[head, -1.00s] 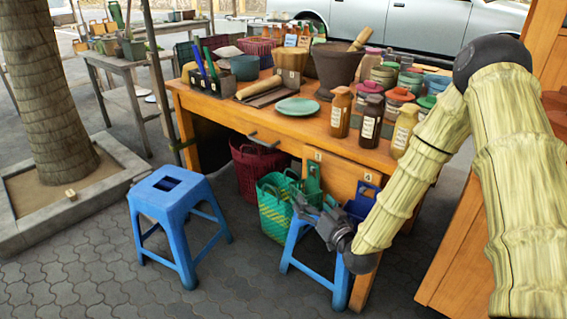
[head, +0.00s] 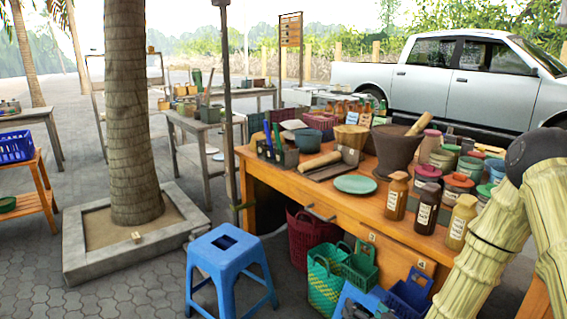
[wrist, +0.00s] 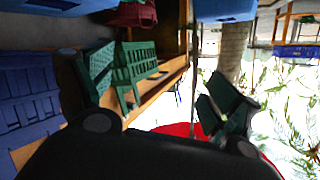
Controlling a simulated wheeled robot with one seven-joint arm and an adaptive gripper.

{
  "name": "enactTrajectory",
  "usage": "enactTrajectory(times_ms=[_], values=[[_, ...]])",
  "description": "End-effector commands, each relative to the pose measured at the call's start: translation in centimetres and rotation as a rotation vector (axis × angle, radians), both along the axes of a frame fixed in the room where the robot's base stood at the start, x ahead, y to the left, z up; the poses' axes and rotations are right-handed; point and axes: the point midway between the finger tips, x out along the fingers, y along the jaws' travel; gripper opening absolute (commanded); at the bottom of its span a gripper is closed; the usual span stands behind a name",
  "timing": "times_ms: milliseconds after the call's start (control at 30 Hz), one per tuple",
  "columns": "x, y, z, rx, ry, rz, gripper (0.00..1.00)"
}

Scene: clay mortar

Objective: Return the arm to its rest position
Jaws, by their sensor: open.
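My arm (head: 535,220), in pale ribbed sleeves with dark joints, reaches down along the right of the head view, bent at the dark elbow. Its lower end is near or past the bottom edge there. In the wrist view my gripper (wrist: 158,68) has its two dark fingers spread well apart, and I see nothing held between them. Green baskets and blue crates show behind the fingers. The wrist picture is tilted, so distances to them are hard to tell.
An orange workbench (head: 290,187) carries jars, bottles, a mortar (head: 396,150) and a green plate (head: 355,184). Baskets and blue bins stand under its front. A blue stool (head: 228,258) stands front centre. A tree (head: 130,110) in a planter is left. Paving at lower left is clear.

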Motion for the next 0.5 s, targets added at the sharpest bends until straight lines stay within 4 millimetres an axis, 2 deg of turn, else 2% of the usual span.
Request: enactTrajectory(times_ms=[33,167,267,400,500], values=[[-1.3,0.4,-1.9,-0.016,0.059,0.007,0.9],[-5.4,1.3,-7.3,-0.065,0.239,0.021,0.9],[-9.3,1.8,-11.4,-0.107,0.391,0.032,0.9],[-15.8,2.0,-16.4,-0.167,0.604,0.044,0.9],[-20.7,1.9,-19.3,-0.21,0.757,0.05,0.9]])
